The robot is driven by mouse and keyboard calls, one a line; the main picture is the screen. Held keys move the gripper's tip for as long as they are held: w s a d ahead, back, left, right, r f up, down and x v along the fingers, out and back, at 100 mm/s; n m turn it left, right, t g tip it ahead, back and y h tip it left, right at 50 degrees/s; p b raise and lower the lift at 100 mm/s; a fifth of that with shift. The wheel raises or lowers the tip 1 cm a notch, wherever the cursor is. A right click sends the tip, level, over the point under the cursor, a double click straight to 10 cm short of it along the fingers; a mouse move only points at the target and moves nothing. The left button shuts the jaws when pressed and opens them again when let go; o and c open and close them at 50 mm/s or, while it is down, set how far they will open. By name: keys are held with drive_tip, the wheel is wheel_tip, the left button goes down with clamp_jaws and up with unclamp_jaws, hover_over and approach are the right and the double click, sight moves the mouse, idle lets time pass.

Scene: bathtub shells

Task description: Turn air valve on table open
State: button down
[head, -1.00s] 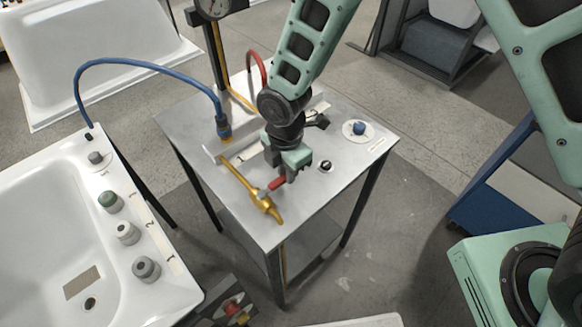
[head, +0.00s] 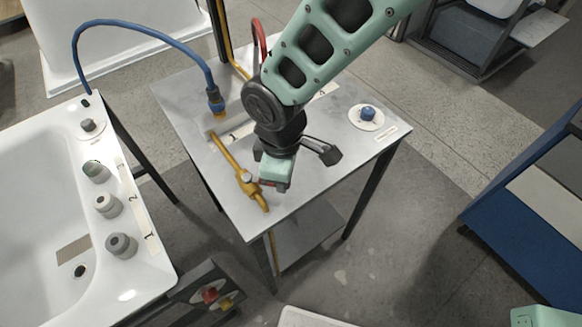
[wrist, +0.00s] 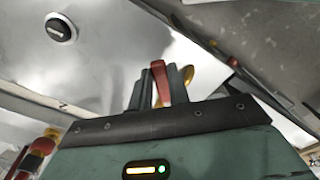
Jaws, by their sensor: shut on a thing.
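The air valve (head: 246,182) sits on a brass pipe near the front left edge of the metal table (head: 330,160). Its red lever shows clearly in the wrist view (wrist: 160,82), between the two dark fingers of my gripper (wrist: 161,88). In the head view my gripper (head: 273,184) is just right of the valve body, pointing down, and covers most of the lever. My gripper is shut on the red lever. The lever's exact angle to the pipe is hard to tell in the head view.
A blue hose (head: 140,24) arches from the table's back left to a white tub (head: 35,190) with several knobs at left. A blue knob (head: 368,112) is at the table's right, and a black knob (wrist: 60,28) shows in the wrist view. A blue cabinet (head: 530,225) stands at right.

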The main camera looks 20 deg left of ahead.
drive_tip(key=s+m, duration=0.1)
drive_tip(key=m, duration=0.1)
drive_tip(key=s+m+b, duration=0.1)
drive_tip(key=s+m, duration=0.1)
drive_tip(key=shift+a, duration=0.15)
drive_tip(key=shift+s+a+m+b, duration=0.3)
drive_tip(key=shift+s+m, duration=0.3)
drive_tip(key=shift+m, duration=0.6)
drive_tip(key=shift+s+a+m+b, duration=0.15)
drive_tip(key=shift+s+a+m, duration=0.3)
drive_tip(key=shift+m, duration=0.75)
drive_tip(key=shift+s+d, duration=0.1)
drive_tip(key=shift+s, duration=0.05)
drive_tip(key=c, duration=1.3)
unclamp_jaws()
drive_tip(key=shift+r, duration=0.1)
wheel_tip(320, 180, up, 17)
drive_tip(key=shift+r+b, duration=0.15)
drive_tip(key=shift+b, duration=0.65)
